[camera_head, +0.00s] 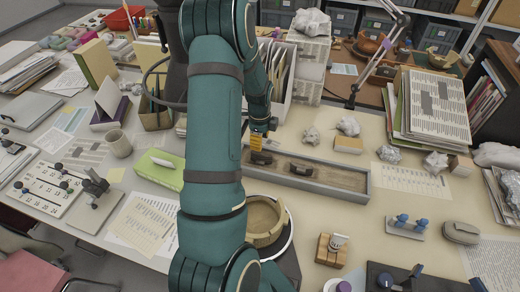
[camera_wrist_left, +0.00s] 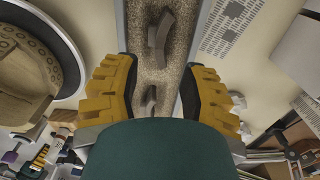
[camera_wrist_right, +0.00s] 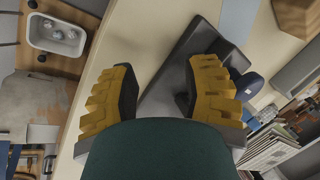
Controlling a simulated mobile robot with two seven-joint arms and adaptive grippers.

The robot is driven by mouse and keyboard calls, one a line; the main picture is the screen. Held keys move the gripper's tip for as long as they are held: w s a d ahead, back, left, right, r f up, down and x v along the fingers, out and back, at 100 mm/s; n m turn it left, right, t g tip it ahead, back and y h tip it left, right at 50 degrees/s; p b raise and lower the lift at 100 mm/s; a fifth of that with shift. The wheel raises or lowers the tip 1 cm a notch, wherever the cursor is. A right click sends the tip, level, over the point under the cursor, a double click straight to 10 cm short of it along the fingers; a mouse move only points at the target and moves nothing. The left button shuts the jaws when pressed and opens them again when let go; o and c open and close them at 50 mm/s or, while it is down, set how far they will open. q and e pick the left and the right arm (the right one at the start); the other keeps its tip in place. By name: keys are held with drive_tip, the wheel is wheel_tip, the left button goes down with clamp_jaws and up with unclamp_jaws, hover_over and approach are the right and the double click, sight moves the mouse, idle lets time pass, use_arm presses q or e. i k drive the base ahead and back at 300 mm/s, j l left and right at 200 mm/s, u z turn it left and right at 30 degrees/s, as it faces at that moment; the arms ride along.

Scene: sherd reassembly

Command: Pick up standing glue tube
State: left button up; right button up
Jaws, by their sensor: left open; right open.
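A small white tube-like item with a dark label (camera_head: 338,241), possibly the glue tube, stands upright in a wooden block (camera_head: 330,254) at the front, right of the ring-shaped bowl. My left arm crosses the middle of the head view. My left gripper (camera_head: 262,143) is at the long sand tray's left end. In the left wrist view its yellow fingers (camera_wrist_left: 162,82) are apart and empty, with dark curved sherds (camera_wrist_left: 159,40) in the tray between and beyond them. In the right wrist view my right gripper (camera_wrist_right: 168,85) is open and empty over a dark grey board (camera_wrist_right: 172,98).
The grey-walled sand tray (camera_head: 340,193) spans the table's middle. A tan round bowl (camera_head: 265,238) sits beside my left arm. A small plate with blue-topped items (camera_head: 403,229) and a grey case (camera_head: 461,232) are at the right. Crumpled paper and stacked sheets lie behind.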

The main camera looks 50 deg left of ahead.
sight(337, 242)
drive_tip(key=k, duration=1.5)
